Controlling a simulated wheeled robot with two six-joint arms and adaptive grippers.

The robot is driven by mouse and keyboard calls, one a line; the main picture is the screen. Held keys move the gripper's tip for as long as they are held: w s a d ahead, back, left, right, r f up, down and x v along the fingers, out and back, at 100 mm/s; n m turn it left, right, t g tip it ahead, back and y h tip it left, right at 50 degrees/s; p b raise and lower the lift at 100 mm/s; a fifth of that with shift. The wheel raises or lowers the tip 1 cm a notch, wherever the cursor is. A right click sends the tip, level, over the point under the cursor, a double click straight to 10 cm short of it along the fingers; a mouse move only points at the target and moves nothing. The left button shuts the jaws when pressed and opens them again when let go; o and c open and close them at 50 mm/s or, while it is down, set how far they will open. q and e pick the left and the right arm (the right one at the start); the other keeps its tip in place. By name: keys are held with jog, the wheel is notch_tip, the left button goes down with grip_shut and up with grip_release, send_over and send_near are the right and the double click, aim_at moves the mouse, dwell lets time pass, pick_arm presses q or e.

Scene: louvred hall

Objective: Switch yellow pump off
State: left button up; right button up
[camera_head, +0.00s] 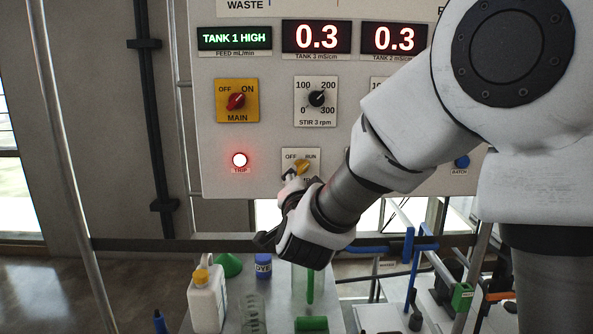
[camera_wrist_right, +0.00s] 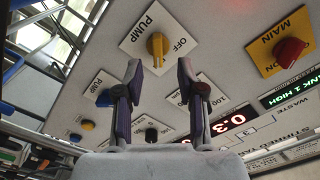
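The yellow pump knob (camera_head: 302,166) sits on a white plate marked OFF and RUN on the panel. In the head view it slants up and right, toward RUN. In the wrist view the knob (camera_wrist_right: 157,47) is fully seen on its PUMP plate, with OFF readable beside it; the RUN word cannot be made out. My right gripper (camera_head: 291,176) is close in front of the plate, at its lower left. In the wrist view its two fingers (camera_wrist_right: 160,76) are apart with nothing between them, and the knob lies just beyond the tips. My left gripper is out of view.
A red MAIN knob (camera_head: 236,101), a black STIR 3 knob (camera_head: 317,98) and a lit red TRIP lamp (camera_head: 240,160) are nearby. A white jug (camera_head: 206,301), a green funnel (camera_head: 229,265) and a cylinder (camera_head: 300,287) stand below the panel.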

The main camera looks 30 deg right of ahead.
aim_at(301, 170)
jog(key=x, duration=0.2)
jog(key=p+x, duration=0.1)
jog(key=x, duration=0.2)
jog(key=shift+s+d+r, duration=0.1)
jog(key=shift+s+d, duration=0.15)
jog(key=shift+w+d, duration=0.1)
jog(key=shift+w, duration=0.25)
jog(key=shift+w+d, duration=0.15)
grip_shut()
